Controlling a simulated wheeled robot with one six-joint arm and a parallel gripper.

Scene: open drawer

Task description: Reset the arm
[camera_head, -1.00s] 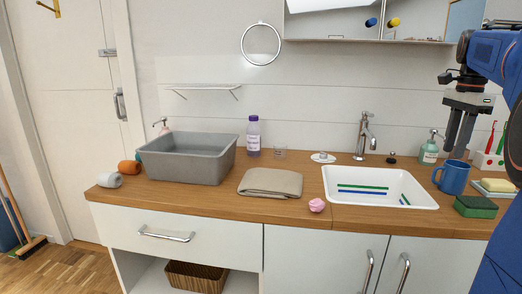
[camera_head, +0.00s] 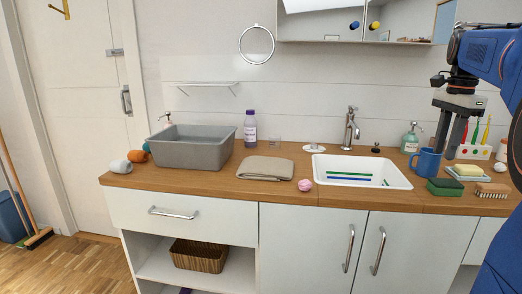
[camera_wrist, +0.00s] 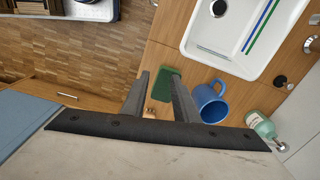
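My gripper (camera_head: 447,151) hangs from the blue arm at the right of the head view, fingers pointing down and apart, with nothing between them. It appears in front of the blue mug (camera_head: 425,161) and the toothbrush holder (camera_head: 474,151); the exact distance is hard to tell. In the wrist view my gripper (camera_wrist: 160,75) is also open. The green sponge (camera_wrist: 165,86) and the blue mug (camera_wrist: 209,101) show beyond the fingers there. The drawer (camera_head: 180,212) under the counter's left part looks shut, with a metal handle (camera_head: 174,213).
The wooden counter (camera_head: 225,188) carries a grey basin (camera_head: 192,148), a folded towel (camera_head: 265,168), a pink ball (camera_head: 305,185) and a white sink (camera_head: 350,181). A soap dispenser (camera_head: 410,140), green sponge (camera_head: 444,187) and brush (camera_head: 491,190) stand right.

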